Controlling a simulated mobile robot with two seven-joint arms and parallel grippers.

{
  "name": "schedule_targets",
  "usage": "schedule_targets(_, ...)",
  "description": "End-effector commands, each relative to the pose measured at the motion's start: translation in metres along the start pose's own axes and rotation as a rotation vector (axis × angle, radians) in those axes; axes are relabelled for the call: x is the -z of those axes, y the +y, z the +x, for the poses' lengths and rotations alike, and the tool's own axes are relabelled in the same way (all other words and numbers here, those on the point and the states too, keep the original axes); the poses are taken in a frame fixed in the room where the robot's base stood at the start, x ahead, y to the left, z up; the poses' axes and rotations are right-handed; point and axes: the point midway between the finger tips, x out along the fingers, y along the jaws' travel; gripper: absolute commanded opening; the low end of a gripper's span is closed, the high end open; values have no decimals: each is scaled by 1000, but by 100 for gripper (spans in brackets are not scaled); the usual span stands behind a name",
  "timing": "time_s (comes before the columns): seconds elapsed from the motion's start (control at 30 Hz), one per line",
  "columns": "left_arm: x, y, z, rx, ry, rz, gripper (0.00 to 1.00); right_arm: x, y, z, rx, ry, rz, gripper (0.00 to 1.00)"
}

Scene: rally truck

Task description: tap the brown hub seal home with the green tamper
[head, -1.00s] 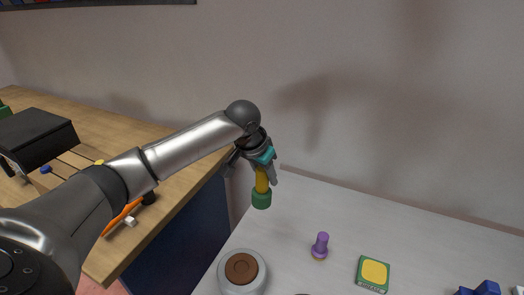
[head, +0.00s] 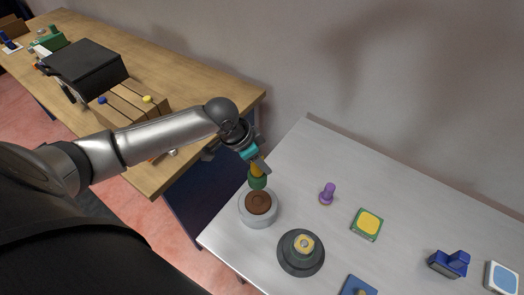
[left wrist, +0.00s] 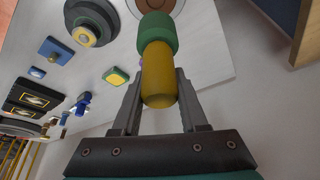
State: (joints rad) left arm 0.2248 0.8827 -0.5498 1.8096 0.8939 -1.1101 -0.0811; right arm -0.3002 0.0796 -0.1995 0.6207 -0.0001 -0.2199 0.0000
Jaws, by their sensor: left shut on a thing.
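My left gripper (head: 253,164) is shut on the yellow handle of the green tamper (head: 257,183). In the left wrist view the two fingers stand either side of the yellow handle (left wrist: 159,75), with the green head (left wrist: 157,34) pointing away from the gripper. The brown hub seal (head: 259,203) is a round disc on top of the grey hub (head: 258,221). The tamper's green head shows just above the seal's back edge in the head view. I cannot tell whether they touch. My right gripper is not in view.
On the pale table stand a dark round base with a yellow centre (head: 301,264), a purple peg (head: 328,194), a green and yellow block (head: 367,224) and a blue object (head: 449,263). A wooden bench (head: 190,85) stands to the left, across a gap.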

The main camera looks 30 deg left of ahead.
Motion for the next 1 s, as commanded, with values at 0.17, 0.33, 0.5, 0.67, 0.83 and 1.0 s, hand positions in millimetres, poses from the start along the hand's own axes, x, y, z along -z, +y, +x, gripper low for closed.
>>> schedule_targets(0.17,1,0,0,1,3,1,0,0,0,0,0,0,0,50)
schedule_targets(0.33,1,0,-1,1,2,0,0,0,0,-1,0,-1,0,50)
schedule_targets(0.5,1,0,-2,1,1,-2,0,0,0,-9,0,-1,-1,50)
schedule_targets(0.67,-4,0,11,1,2,-2,0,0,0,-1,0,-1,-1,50)
schedule_targets(0.83,-12,0,28,1,2,-2,0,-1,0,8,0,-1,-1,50)
schedule_targets(1.0,-18,0,42,0,1,-2,0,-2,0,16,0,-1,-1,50)
